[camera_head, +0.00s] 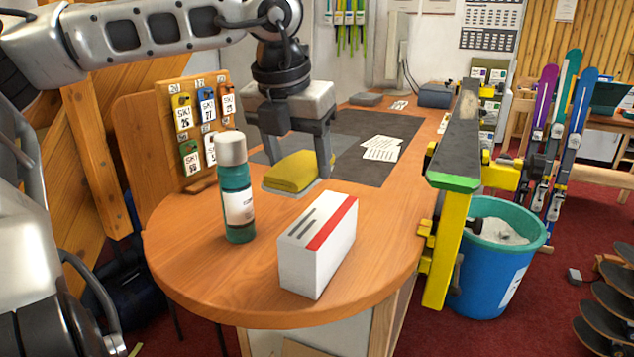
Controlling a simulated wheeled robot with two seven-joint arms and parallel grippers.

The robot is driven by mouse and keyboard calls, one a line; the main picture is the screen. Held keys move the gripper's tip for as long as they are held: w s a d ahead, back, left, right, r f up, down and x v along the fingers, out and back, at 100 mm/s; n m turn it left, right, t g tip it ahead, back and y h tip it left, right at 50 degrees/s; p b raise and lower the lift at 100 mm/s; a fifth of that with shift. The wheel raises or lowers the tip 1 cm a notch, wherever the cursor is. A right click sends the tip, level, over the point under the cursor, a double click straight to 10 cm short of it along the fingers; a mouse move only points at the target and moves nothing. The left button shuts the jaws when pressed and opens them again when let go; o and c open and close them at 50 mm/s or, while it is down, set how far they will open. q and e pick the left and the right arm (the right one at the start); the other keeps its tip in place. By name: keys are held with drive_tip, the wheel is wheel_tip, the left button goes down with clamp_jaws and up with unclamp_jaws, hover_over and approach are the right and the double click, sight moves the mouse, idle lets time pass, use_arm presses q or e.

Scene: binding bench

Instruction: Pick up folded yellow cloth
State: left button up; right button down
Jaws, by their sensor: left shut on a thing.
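The folded yellow cloth (291,172) is on the wooden bench, over a thin pale grey pad (291,190) that shows at its front edge. My left gripper (300,160) points down from above at the cloth. Its fingers are at the cloth's sides and shut on it. Part of the cloth's back is hidden behind the gripper. I cannot tell whether the cloth is clear of the pad. My right gripper is not in view.
A green bottle (237,205) with a grey cap stands left of the cloth, and a white box (318,247) with a red stripe stands in front. A tag board (190,125) is behind left. Papers (381,148) lie on the dark mat (372,170). A yellow clamp stand (444,240) is right.

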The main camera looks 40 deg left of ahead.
use_arm(q)
drive_tip(key=s+a+r+b, duration=0.2)
drive_tip(key=s+r, duration=0.3)
drive_tip(key=s, duration=0.5)
drive_tip(key=shift+a+r, duration=0.3)
drive_tip(key=shift+a, duration=0.2)
drive_tip(key=o, duration=0.3)
drive_tip(key=shift+c, duration=1.1)
